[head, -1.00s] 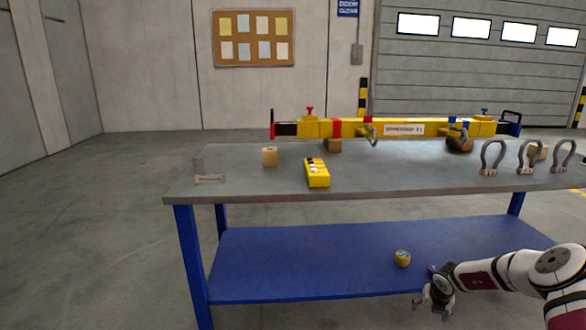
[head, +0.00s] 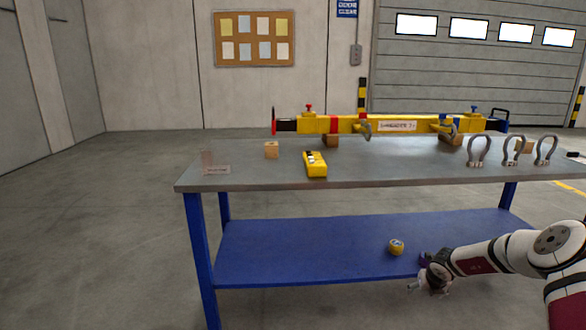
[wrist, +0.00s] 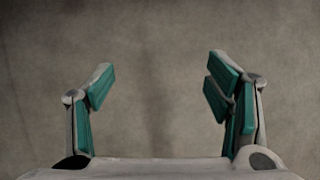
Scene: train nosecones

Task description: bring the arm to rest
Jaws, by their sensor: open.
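My gripper (head: 430,284) hangs low at the right in the head view, at the front edge of the blue lower shelf and below the tabletop. In the wrist view its two teal-padded fingers (wrist: 162,90) stand wide apart with nothing between them. Only plain grey-brown floor shows beyond them. My white and dark-red arm reaches in from the right edge of the head view.
A grey-topped workbench (head: 255,180) carries a yellow spreader beam (head: 350,125), a yellow remote (head: 315,165), a wooden block (head: 271,150) and several grey shackles (head: 479,151). A yellow roll (head: 396,247) lies on the blue lower shelf (head: 300,250). Floor at left is clear.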

